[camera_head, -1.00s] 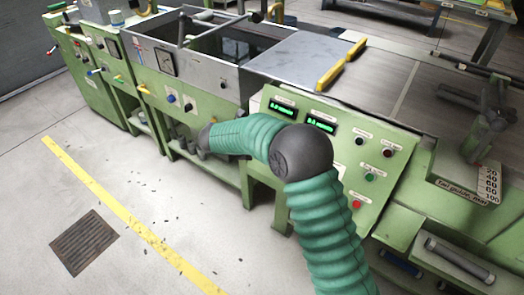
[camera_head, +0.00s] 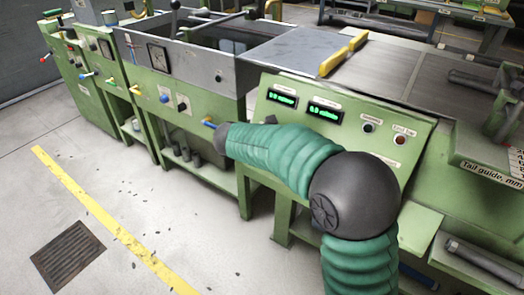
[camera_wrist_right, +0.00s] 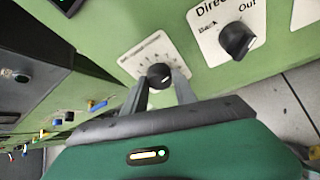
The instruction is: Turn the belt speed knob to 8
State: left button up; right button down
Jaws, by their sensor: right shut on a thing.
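In the right wrist view a round black knob (camera_wrist_right: 158,75) sits on a white dial plate (camera_wrist_right: 135,62) with tick marks, on the green panel. The plate's text and numbers are too blurred to read. The fingers of my right gripper (camera_wrist_right: 161,80) stand on both sides of the knob and are shut on it. In the head view my green right arm (camera_head: 275,150) hides the knob and covers the lower left of the control panel (camera_head: 385,120). My left gripper is in neither view.
A second black knob (camera_wrist_right: 237,40), labelled "Direction" with "Back" and "Out", is close to the right of the gripper. Two green-lit displays (camera_head: 283,97) are above my arm. A red button (camera_head: 400,140) and a dark button (camera_head: 368,127) are on the panel's right.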

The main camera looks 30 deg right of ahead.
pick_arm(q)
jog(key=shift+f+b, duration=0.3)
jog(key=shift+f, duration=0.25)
pick_arm(e)
jog(key=shift+a+f, duration=0.15)
jog(key=shift+f, duration=0.15)
jog(key=c, duration=1)
grip_release()
jog(key=shift+r, duration=0.15)
pick_arm(q)
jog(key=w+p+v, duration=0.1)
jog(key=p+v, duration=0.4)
jog(key=p, duration=0.1)
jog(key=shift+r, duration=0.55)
pick_arm(e)
jog(key=v, duration=1.6)
jog(key=shift+s+a, duration=0.2)
jog(key=shift+s, duration=0.2)
